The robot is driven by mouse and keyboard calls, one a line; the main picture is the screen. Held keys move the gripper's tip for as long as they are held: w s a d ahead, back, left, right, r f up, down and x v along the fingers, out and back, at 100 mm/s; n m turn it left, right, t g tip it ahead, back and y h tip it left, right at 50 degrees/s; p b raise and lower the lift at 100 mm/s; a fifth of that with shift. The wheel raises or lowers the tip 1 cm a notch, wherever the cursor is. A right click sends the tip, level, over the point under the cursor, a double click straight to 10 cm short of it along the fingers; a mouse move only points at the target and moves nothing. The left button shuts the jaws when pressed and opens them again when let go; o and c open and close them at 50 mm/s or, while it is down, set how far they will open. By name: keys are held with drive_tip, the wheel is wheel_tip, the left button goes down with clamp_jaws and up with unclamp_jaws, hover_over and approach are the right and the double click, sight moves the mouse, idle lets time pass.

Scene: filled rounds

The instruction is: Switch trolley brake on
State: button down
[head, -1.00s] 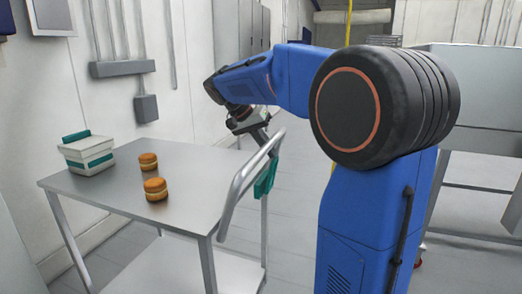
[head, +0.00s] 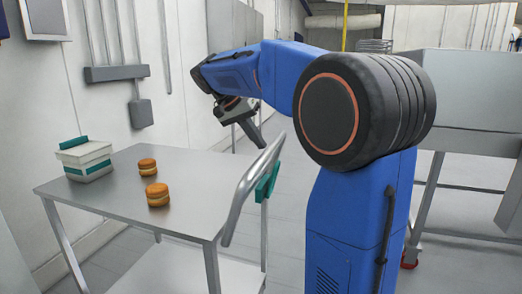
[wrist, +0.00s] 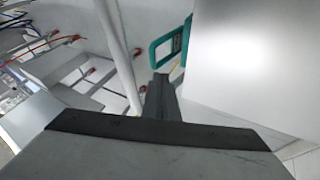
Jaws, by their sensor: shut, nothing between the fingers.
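The trolley (head: 112,190) is a grey metal table with a lower shelf and a tubular handle (head: 247,190) at its right end. A teal part (head: 267,184), perhaps the brake lever, sits beside the handle at that end. In the wrist view a teal loop (wrist: 157,50) shows just above and beside the fingertips. My gripper (head: 262,145) is shut and empty, pointing down near the upper end of the handle, above the teal part. The fingers also show in the wrist view (wrist: 160,80). I cannot tell whether they touch anything.
A white box with teal trim (head: 85,162) and two round orange-brown filled items (head: 157,194) stand on the trolley top. A wall is close behind at the left. A large grey cabinet-like unit (head: 470,100) stands at right. Open floor lies between.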

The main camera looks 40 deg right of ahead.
drive_tip(key=s+v, duration=0.1)
drive_tip(key=v, duration=0.5)
drive_tip(key=shift+r, duration=0.6)
drive_tip(key=shift+d, duration=0.1)
